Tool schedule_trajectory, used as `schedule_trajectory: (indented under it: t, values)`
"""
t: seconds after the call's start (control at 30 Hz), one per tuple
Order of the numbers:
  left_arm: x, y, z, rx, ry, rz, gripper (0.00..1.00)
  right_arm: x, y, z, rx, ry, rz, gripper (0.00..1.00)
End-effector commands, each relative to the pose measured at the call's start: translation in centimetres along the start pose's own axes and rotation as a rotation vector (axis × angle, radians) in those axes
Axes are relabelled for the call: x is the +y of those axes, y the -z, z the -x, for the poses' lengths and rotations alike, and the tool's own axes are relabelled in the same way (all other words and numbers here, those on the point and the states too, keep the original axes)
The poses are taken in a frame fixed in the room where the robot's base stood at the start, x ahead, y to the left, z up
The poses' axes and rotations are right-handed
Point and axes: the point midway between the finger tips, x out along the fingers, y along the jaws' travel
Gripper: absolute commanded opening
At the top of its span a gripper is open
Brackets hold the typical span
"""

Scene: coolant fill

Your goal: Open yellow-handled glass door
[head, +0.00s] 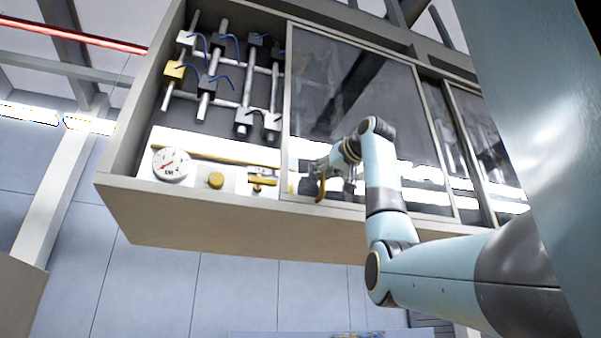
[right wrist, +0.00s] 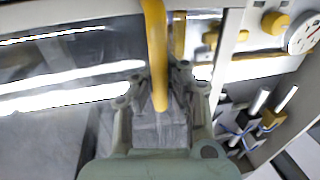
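The glass door (head: 350,90) is a framed pane on the wall cabinet. Its left frame edge stands right of an uncovered bay, so the cabinet is partly open at the left. The yellow handle (head: 321,188) is an upright bar low on the door near that edge. My right gripper (head: 328,178) is at the handle. In the right wrist view the yellow handle (right wrist: 156,50) runs between the fingers of my right gripper (right wrist: 160,78), which lean in close on both sides of it. The exact contact is partly hidden. My left gripper is not in view.
The open bay holds a round gauge (head: 171,165), a yellow knob (head: 216,180), a brass valve (head: 263,180) and several pipes with blue wires (head: 228,80). More glass (head: 485,140) lies to the right. The cabinet's lower ledge (head: 220,218) runs beneath the door.

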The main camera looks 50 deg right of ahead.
Motion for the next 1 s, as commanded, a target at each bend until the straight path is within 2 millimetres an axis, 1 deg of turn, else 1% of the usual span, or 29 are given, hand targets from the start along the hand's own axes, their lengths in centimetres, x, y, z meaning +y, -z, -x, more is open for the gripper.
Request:
schedule_trajectory:
  t: [0.03,0.1,0.2,0.3,0.5,0.77,1.0]
  values:
    - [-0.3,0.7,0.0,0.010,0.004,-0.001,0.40,1.2,-0.3,0.2,-0.012,-0.004,-0.001,0.00]
    - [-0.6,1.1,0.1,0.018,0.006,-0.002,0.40,2.3,-0.3,0.4,-0.012,-0.003,-0.001,0.00]
    - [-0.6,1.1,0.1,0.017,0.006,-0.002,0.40,3.6,-0.3,0.6,-0.012,-0.003,0.000,0.00]
    - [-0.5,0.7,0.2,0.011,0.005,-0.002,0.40,4.4,-0.3,0.8,-0.011,-0.001,0.000,0.00]
    - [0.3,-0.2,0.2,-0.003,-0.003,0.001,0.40,4.9,-0.3,0.9,-0.010,-0.001,0.000,0.00]
    - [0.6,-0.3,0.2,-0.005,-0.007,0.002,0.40,4.9,-0.3,0.9,-0.010,-0.001,0.001,0.00]
    - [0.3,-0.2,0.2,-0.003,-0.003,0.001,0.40,4.9,-0.1,0.9,-0.006,-0.001,0.001,0.30]
